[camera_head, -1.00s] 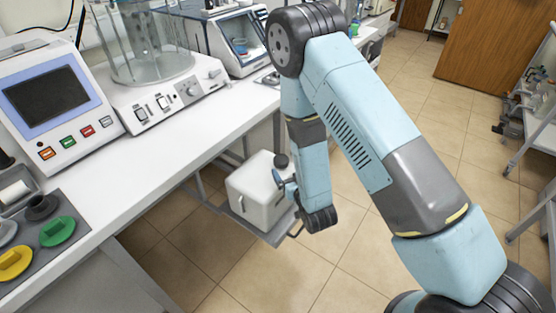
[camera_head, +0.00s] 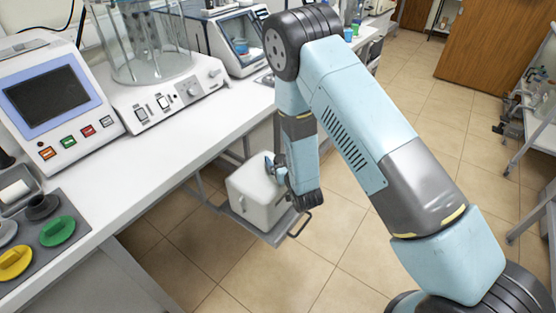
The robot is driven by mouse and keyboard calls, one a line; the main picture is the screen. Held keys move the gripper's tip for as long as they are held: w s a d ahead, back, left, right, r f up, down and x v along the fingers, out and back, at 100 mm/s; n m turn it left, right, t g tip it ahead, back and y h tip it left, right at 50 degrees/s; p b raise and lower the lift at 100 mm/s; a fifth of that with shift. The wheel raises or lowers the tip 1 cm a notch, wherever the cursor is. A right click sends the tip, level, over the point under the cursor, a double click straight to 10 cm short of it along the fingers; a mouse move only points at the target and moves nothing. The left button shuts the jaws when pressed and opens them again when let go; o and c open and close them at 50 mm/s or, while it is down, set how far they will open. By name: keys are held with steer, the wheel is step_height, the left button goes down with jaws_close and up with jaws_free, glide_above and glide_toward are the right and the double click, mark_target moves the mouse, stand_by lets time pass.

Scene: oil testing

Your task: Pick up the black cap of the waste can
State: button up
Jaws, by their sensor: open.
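The white waste can (camera_head: 254,197) stands on a low grey shelf below the bench, in the middle of the head view. My gripper (camera_head: 274,167) is over the top right part of the can, at the place of its black cap. The cap is hidden or blends with the dark fingers, so I cannot tell whether they touch it. My gripper is open; its fingers are small and partly covered by my wrist.
The white bench (camera_head: 165,155) runs along the left, with a screen device (camera_head: 50,95) and a glass-jar machine (camera_head: 155,105). A grey mat with coloured caps, including a green one (camera_head: 57,231), lies at the near left.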

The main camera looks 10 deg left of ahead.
steer(key=c, duration=1)
steer(key=shift+r, duration=0.1)
